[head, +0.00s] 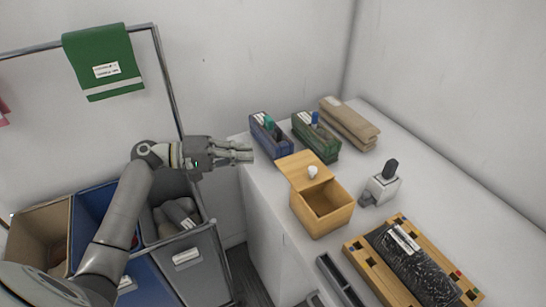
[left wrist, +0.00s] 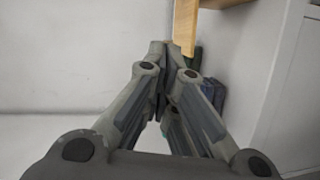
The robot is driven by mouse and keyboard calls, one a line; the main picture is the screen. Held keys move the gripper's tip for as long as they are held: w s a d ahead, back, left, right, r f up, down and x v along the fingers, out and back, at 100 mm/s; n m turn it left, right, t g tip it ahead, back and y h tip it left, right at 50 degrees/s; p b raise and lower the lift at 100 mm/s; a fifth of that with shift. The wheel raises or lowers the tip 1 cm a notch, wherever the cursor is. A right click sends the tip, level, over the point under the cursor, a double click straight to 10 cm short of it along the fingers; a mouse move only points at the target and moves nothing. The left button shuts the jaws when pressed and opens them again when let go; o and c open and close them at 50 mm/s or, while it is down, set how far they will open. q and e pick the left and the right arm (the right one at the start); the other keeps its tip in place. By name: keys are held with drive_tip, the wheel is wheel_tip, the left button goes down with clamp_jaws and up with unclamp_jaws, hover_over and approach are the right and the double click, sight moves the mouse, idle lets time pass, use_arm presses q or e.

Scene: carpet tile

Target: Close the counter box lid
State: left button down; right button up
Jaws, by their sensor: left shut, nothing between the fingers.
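The wooden counter box (head: 325,218) stands on the white counter with its inside showing. Its lid (head: 292,165) is raised and leans back at the far side of the box, with a white knob (head: 312,171) facing forward. My left gripper (head: 248,152) is shut and empty, left of the lid and apart from it, near the counter's left edge. In the left wrist view the closed fingertips (left wrist: 164,52) are near a wooden edge (left wrist: 185,28), which looks like the lid. My right gripper is not in view.
Behind the box stand a blue bin (head: 268,136) and a green bin (head: 318,138). A grey block with a black top (head: 381,186) is right of the box. A wooden tray (head: 362,257) and a dark tray (head: 338,284) lie in front. Sorting bins (head: 185,258) stand below left.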

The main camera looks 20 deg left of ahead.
sight(293, 170)
use_arm(q)
drive_tip(key=p+x, duration=0.1)
drive_tip(key=x, duration=0.3)
drive_tip(key=p+x, duration=0.2)
drive_tip(key=x, duration=0.2)
drive_tip(key=shift+w+d+r, duration=0.1)
drive_tip(key=shift+d+r, duration=0.05)
drive_tip(key=shift+d, duration=0.15)
drive_tip(key=d+p, duration=0.2)
drive_tip(key=d, duration=0.1)
drive_tip(key=shift+d+f, duration=0.25)
drive_tip(key=shift+f, duration=0.15)
drive_tip(key=shift+d+f, duration=0.15)
drive_tip(key=shift+d, duration=0.3)
drive_tip(key=shift+d+f, duration=0.1)
drive_tip(key=s+d+p, duration=0.1)
drive_tip(key=s+d, duration=0.2)
drive_tip(key=s+d+p, duration=0.1)
drive_tip(key=s+d, duration=0.2)
drive_tip(key=d, duration=0.1)
drive_tip(key=shift+s+d, duration=0.1)
drive_tip(key=shift+d, duration=0.1)
